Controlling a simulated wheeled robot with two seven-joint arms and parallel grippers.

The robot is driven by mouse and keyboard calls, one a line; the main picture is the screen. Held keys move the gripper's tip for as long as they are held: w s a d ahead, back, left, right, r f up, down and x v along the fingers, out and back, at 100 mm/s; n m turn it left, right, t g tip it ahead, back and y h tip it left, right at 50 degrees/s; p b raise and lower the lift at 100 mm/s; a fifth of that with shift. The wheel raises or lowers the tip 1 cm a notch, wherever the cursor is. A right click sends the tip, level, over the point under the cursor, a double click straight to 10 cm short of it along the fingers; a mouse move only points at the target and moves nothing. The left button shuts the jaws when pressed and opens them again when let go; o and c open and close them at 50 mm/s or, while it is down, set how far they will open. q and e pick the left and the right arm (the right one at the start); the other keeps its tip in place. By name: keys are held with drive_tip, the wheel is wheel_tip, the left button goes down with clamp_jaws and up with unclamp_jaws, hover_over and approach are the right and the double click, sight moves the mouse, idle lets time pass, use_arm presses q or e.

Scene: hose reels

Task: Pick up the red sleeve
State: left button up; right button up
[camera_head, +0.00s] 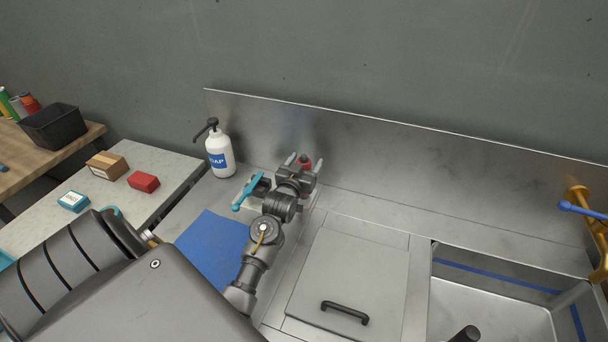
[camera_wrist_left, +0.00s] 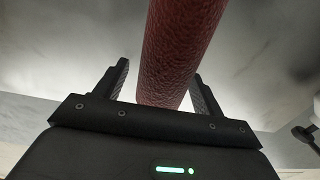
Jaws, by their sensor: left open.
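The red sleeve (camera_head: 306,160) stands near the back wall of the steel counter, mostly hidden behind my left gripper (camera_head: 304,166). In the left wrist view the sleeve (camera_wrist_left: 181,50) is a dark red, textured cylinder that runs up out of the picture. The left gripper (camera_wrist_left: 162,85) is open there, with one finger on each side of the sleeve. I see a gap at the left finger; the right finger looks very close to the sleeve, and I cannot tell if it touches. My right gripper is not in view.
A white soap bottle (camera_head: 219,155) stands left of the gripper. A turquoise-handled item (camera_head: 248,190) lies beside the wrist, near a blue mat (camera_head: 208,249). A handled steel lid (camera_head: 352,265) and a sink (camera_head: 490,312) lie to the right. The steel backsplash (camera_head: 400,170) rises close behind.

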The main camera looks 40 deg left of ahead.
use_arm(q)
drive_tip(key=shift+w+a, duration=0.2)
drive_tip(key=shift+w, duration=0.2)
drive_tip(key=shift+s, duration=0.1)
drive_tip(key=c, duration=1.3)
drive_tip(key=shift+r, duration=0.1)
